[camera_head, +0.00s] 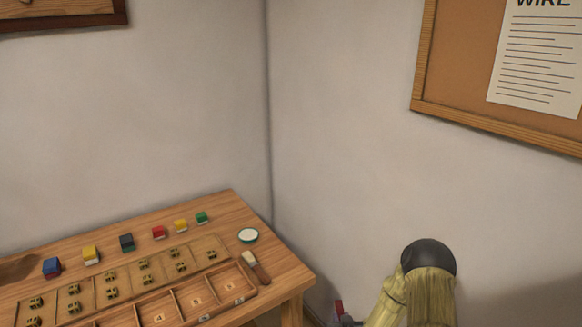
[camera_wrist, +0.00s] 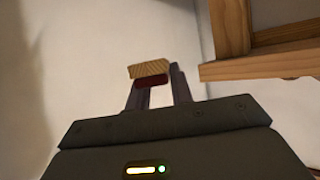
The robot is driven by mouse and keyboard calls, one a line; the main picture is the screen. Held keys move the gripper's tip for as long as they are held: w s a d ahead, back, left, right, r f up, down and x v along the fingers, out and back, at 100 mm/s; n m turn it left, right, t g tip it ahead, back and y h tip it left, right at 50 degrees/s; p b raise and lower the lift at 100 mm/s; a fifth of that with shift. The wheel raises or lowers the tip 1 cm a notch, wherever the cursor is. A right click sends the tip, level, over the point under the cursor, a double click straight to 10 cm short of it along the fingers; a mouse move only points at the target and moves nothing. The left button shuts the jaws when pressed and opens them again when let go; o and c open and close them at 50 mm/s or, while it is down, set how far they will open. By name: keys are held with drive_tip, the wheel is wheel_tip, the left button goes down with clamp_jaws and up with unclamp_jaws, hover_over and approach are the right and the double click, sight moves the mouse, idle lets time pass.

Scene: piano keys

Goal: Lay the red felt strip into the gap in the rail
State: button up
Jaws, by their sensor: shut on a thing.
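My gripper (camera_wrist: 158,88) is shut on a small dark red piece (camera_wrist: 151,82), which looks like the red felt strip. A tan ribbed piece (camera_wrist: 149,69) lies against its far side; I cannot tell if the two are one thing. In the head view, a bit of red (camera_head: 339,306) shows at my gripper (camera_head: 346,319) at the bottom edge, to the right of the table and apart from it. My own arm partly hides the gripper there. I cannot make out the rail or its gap in either view.
The wooden table (camera_head: 297,275) at lower left holds a divided tray (camera_head: 238,279), a tan board (camera_head: 216,246) with brass pieces, several coloured blocks, a brush (camera_head: 257,269) and a round dish (camera_head: 248,235). Wooden beams (camera_wrist: 262,63) show close by in the wrist view. Walls stand behind.

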wheel_tip(320, 180, down, 9)
drive_tip(key=b, duration=0.9)
drive_tip(key=s+r+p, duration=0.1)
drive_tip(key=r+p, duration=0.4)
drive_tip(key=r, duration=0.1)
drive_tip(key=s+r+p, duration=0.2)
drive_tip(key=r+p, duration=0.4)
drive_tip(key=s+r+p, duration=0.1)
drive_tip(key=r+p, duration=0.5)
drive_tip(key=shift+s+r, duration=0.15)
drive_tip(key=shift+s, duration=0.1)
drive_tip(key=s+f, duration=0.4)
drive_tip(key=f, duration=0.1)
drive_tip(key=shift+s+f, duration=0.2)
drive_tip(key=shift+f, duration=0.15)
